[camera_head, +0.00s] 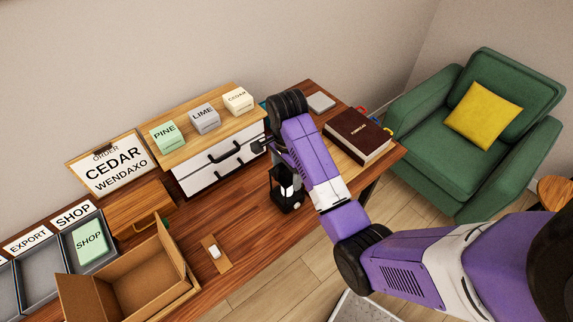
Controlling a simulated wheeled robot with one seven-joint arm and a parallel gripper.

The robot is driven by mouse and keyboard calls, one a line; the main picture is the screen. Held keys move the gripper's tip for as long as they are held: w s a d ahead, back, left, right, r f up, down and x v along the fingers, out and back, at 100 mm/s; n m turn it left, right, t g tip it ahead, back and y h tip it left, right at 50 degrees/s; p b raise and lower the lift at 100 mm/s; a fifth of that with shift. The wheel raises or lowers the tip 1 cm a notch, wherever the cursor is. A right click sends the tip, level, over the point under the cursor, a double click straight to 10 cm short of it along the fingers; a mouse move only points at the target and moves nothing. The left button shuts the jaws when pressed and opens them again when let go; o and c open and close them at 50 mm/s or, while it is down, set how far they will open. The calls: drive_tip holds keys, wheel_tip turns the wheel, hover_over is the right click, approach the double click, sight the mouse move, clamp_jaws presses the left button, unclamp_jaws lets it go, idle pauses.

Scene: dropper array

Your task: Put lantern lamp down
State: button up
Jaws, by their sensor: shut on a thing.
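The lantern lamp (287,190) is small, with a black frame and a pale lit middle. It is upright near the front edge of the wooden table (222,283). My gripper (273,157) is above it at the end of my purple arm and is shut on its top. My arm hides part of the grip. I cannot tell whether the lantern's base touches the table.
A white drawer unit (219,160) stands behind, with PINE, LIME and CEDAR blocks on top. An open cardboard box (135,285), a wooden box (142,210) and a small white object (214,251) are left. A dark book (357,135) lies right.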

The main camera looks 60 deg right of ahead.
drive_tip(key=shift+w, duration=0.1)
drive_tip(key=o, duration=2.1)
drive_tip(key=shift+a+f, duration=0.1)
drive_tip(key=shift+f, duration=0.05)
